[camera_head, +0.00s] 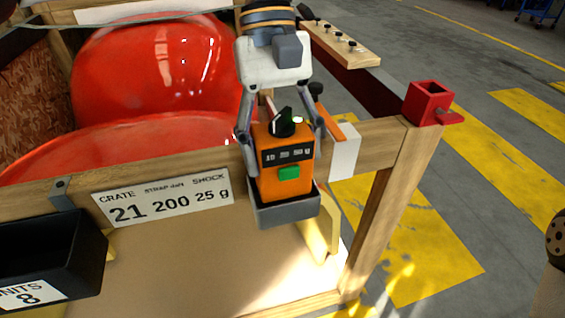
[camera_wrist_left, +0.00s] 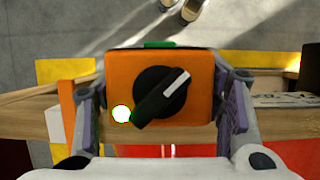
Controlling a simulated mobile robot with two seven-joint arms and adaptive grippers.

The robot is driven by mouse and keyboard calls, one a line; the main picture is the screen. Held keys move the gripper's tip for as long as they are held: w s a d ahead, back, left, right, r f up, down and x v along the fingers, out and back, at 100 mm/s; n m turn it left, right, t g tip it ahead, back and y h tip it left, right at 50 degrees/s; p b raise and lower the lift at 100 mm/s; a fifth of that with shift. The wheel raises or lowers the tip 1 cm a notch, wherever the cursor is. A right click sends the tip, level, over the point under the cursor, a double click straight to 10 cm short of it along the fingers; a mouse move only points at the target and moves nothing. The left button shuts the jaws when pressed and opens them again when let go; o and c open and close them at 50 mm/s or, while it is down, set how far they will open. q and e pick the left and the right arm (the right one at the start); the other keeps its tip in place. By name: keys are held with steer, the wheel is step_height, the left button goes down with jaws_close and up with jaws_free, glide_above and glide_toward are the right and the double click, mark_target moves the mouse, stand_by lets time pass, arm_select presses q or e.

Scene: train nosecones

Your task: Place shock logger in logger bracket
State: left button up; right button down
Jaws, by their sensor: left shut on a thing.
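The shock logger (camera_head: 295,188) is an orange box with a dark display, a green button and a black knob on top. My left gripper (camera_head: 284,135) is shut on it from above, one finger on each side. The logger is upright, and its lower end appears to be inside a grey open-topped bracket (camera_head: 285,213) at the front of the crate rail. Whether it rests on the bracket's floor is hidden. In the left wrist view the logger's top (camera_wrist_left: 117,88), with its knob and a lit lamp, lies between the fingers. My right gripper is not in view.
The wooden crate rail (camera_head: 375,142) carries a label plate (camera_head: 165,198) left of the bracket. A red square holder (camera_head: 428,102) sits on the corner post. A black bin (camera_head: 50,250) hangs at the left. Large glossy red nosecones (camera_head: 150,70) lie behind the rail.

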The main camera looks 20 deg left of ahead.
mark_target(282, 166)
arm_select(q)
steer(key=f, duration=0.3)
steer(key=shift+w+a+f, duration=0.1)
steer(key=shift+w+f, duration=0.2)
steer(key=shift+f, duration=0.05)
steer(key=shift+f, duration=0.15)
steer(key=o, duration=1.5)
steer(key=v, duration=1.2)
